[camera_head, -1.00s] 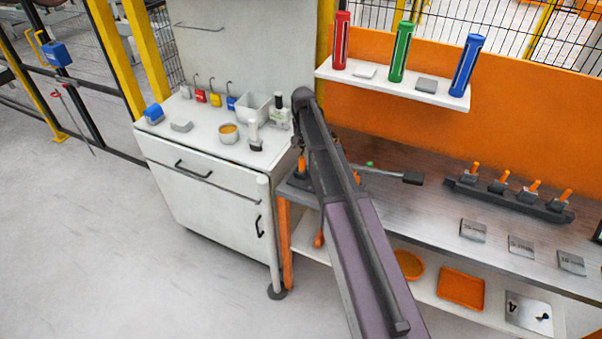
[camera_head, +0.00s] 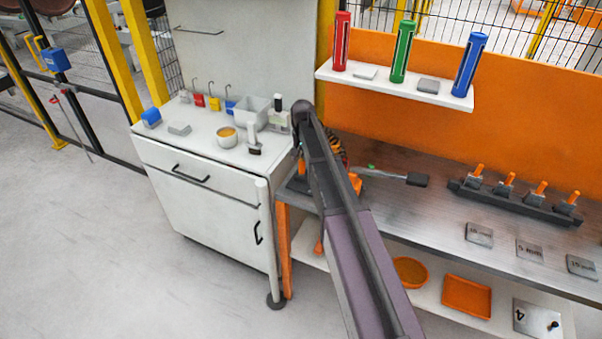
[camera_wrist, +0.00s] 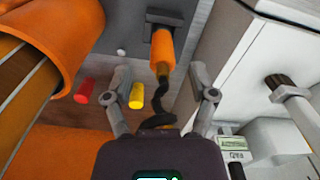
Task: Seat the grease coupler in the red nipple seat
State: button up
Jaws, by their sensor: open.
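In the wrist view, an orange grip with a black hose (camera_wrist: 162,52), which looks like the grease coupler, sits at a dark bracket. My gripper (camera_wrist: 163,96) is open, its two fingers on either side of the lower end of the grip and the hose, with gaps on both sides. A short red cylinder (camera_wrist: 85,91) lies left of the left finger, possibly the red nipple seat. A yellow cylinder (camera_wrist: 136,96) is just inside the left finger. In the head view, my arm hides my gripper and most of what is around it.
A large orange curved part (camera_wrist: 72,30) is close on the left in the wrist view. The white cabinet (camera_head: 205,190) stands left of the bench (camera_head: 430,205), with cups and bottles on top. A shelf (camera_head: 420,92) holds red, green and blue tubes.

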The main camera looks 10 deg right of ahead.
aim_at(302, 168)
jog(key=shift+f, duration=0.1)
jog(key=shift+w+a+f+b, duration=0.1)
jog(key=shift+f+b, duration=2.45)
jog(key=shift+b, duration=0.1)
grip_shut()
